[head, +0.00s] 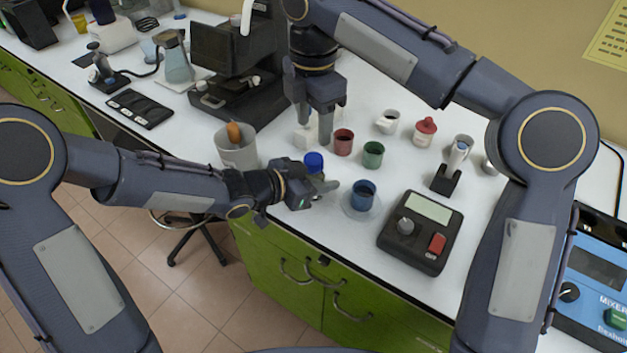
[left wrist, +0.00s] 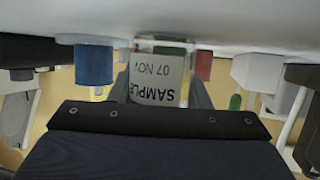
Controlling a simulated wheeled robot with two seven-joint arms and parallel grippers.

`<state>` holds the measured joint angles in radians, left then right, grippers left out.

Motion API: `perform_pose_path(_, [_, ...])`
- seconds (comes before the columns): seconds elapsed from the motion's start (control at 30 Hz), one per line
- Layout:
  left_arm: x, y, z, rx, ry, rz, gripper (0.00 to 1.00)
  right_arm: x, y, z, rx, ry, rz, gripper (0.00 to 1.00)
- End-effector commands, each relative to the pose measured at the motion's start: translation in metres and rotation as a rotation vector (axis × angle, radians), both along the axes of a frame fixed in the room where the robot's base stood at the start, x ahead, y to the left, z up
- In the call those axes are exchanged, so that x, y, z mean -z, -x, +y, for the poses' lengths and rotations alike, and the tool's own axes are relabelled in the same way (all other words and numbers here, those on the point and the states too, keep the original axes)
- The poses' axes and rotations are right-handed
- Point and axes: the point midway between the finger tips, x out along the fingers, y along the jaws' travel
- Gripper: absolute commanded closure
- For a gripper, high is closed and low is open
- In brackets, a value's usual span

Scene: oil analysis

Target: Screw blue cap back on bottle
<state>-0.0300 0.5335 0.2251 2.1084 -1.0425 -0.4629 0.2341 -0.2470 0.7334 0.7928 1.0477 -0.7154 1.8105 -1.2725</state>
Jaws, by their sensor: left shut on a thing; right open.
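The blue cap (head: 314,161) shows at the top of the bottle, just above my left gripper. I cannot tell whether it is threaded tight. My left gripper (head: 312,192) is shut on the bottle, coming in from the left. In the left wrist view, which is upside down, the bottle (left wrist: 158,80) has a white label reading "SAMPLE 07 NOV". Its top and the cap are hidden there behind the gripper. My right gripper (head: 316,135) points down, open, just behind the cap in the head view, apart from it.
A red cup (head: 344,142), a green cup (head: 373,155) and a blue cup (head: 363,195) stand right of the bottle. A scale (head: 420,232) stands at the right front, a beaker (head: 236,150) at the left. The table's front edge is close.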

Motion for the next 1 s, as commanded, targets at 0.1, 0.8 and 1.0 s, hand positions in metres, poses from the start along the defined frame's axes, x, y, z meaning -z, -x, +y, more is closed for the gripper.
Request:
perform_pose_path(0.1, [0.000,0.000,0.000,0.000,0.001,-0.001,1.00,0.000,0.000,0.000,0.001,0.000,0.000,0.49])
perform_pose_path(0.8, [0.000,0.000,0.000,0.000,0.001,-0.001,1.00,0.076,0.000,0.000,0.003,0.000,0.002,0.49])
perform_pose_path(1.0, [0.000,0.000,0.000,0.000,0.001,-0.001,1.00,0.081,0.000,0.000,0.003,0.000,0.000,0.49])
